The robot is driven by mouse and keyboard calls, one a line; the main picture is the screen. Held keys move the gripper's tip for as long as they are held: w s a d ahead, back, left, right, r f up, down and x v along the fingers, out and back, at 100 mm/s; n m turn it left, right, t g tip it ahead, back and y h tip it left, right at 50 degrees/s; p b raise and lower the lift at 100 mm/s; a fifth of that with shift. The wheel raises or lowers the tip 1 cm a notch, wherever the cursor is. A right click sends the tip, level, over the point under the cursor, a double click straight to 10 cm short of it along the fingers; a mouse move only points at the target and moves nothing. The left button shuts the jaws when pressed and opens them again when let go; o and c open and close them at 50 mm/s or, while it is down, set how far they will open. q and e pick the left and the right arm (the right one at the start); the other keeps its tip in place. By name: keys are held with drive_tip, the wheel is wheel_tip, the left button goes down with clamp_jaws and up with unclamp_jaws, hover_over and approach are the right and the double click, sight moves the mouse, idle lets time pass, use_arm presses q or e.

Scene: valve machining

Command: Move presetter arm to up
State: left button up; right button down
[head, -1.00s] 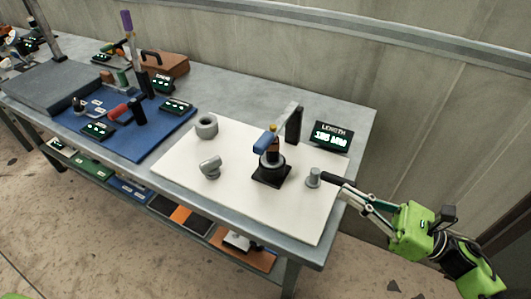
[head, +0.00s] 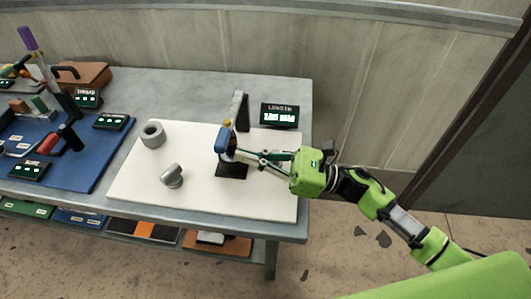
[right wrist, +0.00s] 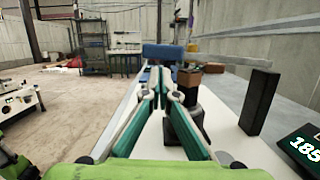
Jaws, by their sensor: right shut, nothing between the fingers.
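The presetter (head: 232,170) stands on the white board, with a black base, a dark round body and a blue arm (head: 222,140) at its upper left. An orange tip sits above the blue arm. In the right wrist view the blue arm (right wrist: 163,52) shows just ahead of my fingertips. My right gripper (head: 238,154) is shut and empty, reaching in from the right beside the presetter's body, low by the blue arm. I cannot tell whether it touches. In the right wrist view the gripper (right wrist: 160,72) points toward the blue part. My left gripper is not in view.
A dark upright post (head: 240,110) and the LENGTH display (head: 280,115) stand behind the presetter. A grey ring (head: 153,135) and a grey fitting (head: 172,176) lie left on the white board (head: 130,190). A blue mat (head: 95,160) with tools is further left.

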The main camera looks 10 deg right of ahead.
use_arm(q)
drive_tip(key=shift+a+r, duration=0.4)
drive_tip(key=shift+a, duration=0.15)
use_arm(e)
drive_tip(key=shift+x, duration=1)
